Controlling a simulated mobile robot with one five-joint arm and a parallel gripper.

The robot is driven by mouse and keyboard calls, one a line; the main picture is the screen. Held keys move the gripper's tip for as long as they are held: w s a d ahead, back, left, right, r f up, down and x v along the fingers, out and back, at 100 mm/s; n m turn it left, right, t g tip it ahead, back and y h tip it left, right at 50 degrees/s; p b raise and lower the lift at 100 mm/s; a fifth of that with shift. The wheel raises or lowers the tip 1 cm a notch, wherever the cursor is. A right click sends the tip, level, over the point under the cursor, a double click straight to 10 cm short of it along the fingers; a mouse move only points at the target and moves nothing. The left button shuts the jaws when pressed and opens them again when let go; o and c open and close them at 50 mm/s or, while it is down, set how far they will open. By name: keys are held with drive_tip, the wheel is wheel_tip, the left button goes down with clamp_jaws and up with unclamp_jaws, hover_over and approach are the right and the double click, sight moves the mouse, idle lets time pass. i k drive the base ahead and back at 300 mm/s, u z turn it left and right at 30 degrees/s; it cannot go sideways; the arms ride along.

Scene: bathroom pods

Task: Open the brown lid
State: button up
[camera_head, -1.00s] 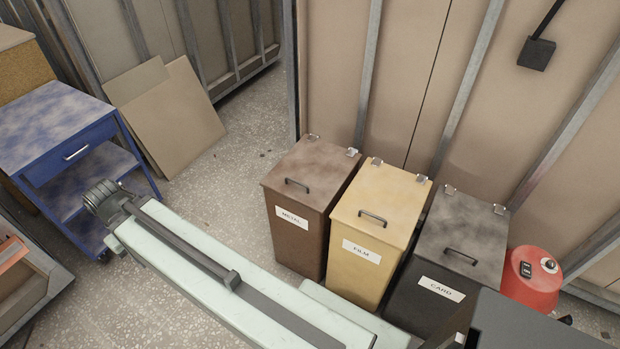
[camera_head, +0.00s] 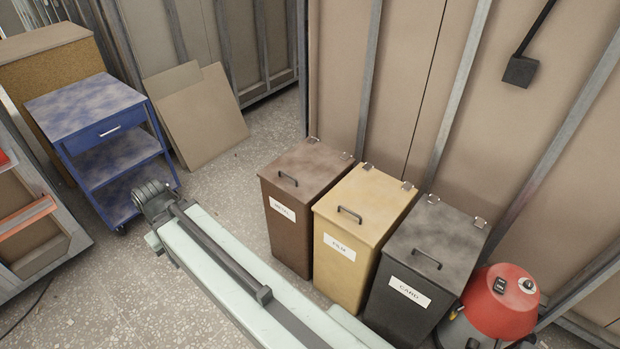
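The brown bin labelled METAL (camera_head: 290,235) stands against the wall, leftmost of three bins. Its brown lid (camera_head: 307,163) is shut and lies flat, with a dark bar handle (camera_head: 287,178) near the front edge and hinges at the back by the wall. My gripper does not show in this view. A pale green part of my own body with a dark rail runs across the foreground, in front of the bins and apart from the lid.
The yellow FILM bin (camera_head: 342,258) and the black CARD bin (camera_head: 405,302) stand close to its right, lids shut. A red vacuum (camera_head: 505,300) is beyond them. A blue cart (camera_head: 95,135) and leaning boards (camera_head: 200,115) are at left. Open floor lies left of the brown bin.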

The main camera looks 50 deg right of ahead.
sight(306, 169)
drive_tip(key=u, duration=0.15)
drive_tip(key=i, duration=0.9)
drive_tip(key=z, duration=0.05)
